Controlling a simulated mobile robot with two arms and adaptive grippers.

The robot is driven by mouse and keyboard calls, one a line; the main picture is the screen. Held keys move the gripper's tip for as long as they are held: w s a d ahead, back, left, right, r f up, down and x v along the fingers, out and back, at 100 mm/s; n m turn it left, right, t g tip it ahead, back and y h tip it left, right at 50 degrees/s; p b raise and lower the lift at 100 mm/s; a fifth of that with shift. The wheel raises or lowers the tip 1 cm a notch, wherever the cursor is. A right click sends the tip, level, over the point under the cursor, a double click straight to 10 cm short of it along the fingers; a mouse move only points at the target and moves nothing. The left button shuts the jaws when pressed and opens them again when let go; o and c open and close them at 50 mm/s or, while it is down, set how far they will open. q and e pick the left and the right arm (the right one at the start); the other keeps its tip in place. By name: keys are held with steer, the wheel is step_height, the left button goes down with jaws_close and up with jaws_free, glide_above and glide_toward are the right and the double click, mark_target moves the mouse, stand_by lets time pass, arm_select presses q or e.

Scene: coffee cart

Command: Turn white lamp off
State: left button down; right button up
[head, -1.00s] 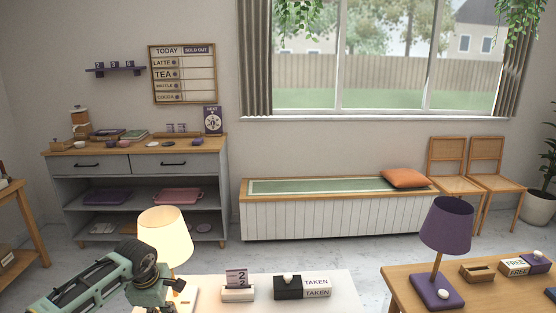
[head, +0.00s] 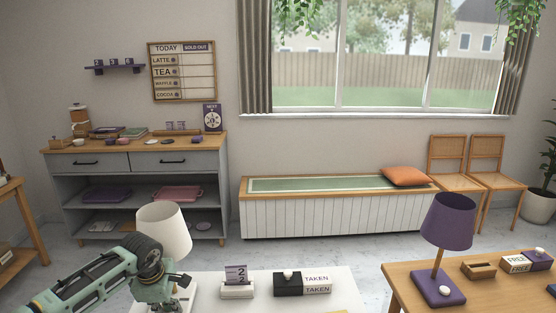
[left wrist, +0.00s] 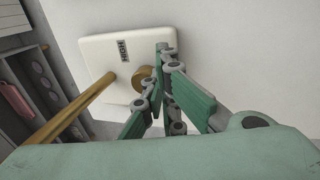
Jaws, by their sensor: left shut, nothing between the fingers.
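The white lamp (head: 164,230) stands at the left of the white table in the head view, and its shade is unlit. In the left wrist view its square white base (left wrist: 105,45) has a brass stem (left wrist: 70,112), a small dark label and a round brass knob (left wrist: 145,78). My left gripper (left wrist: 160,68) is shut and empty, with its fingertips over the base beside the knob. Whether they touch the knob is unclear. In the head view my left arm comes in from the left and its fingers are low by the lamp base. My right gripper is not in view.
On the white table (head: 215,303), a number card holder (head: 237,288) and a black-and-white "TAKEN" block (head: 288,284) stand right of the lamp. A purple lamp (head: 448,222) stands on the wooden table (head: 410,296) at right. A gap separates the two tables.

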arm_select(q)
steer(key=shift+s+r, duration=0.1)
steer(key=shift+s+d, duration=0.1)
steer(key=shift+s, duration=0.15)
steer(key=p+v, duration=0.2)
steer(key=v, duration=0.1)
steer(key=w+p+v, duration=0.1)
steer(key=v, duration=0.1)
steer(key=shift+w+r+p, duration=0.1)
steer(key=shift+r+p, duration=0.3)
steer(key=shift+r, duration=0.1)
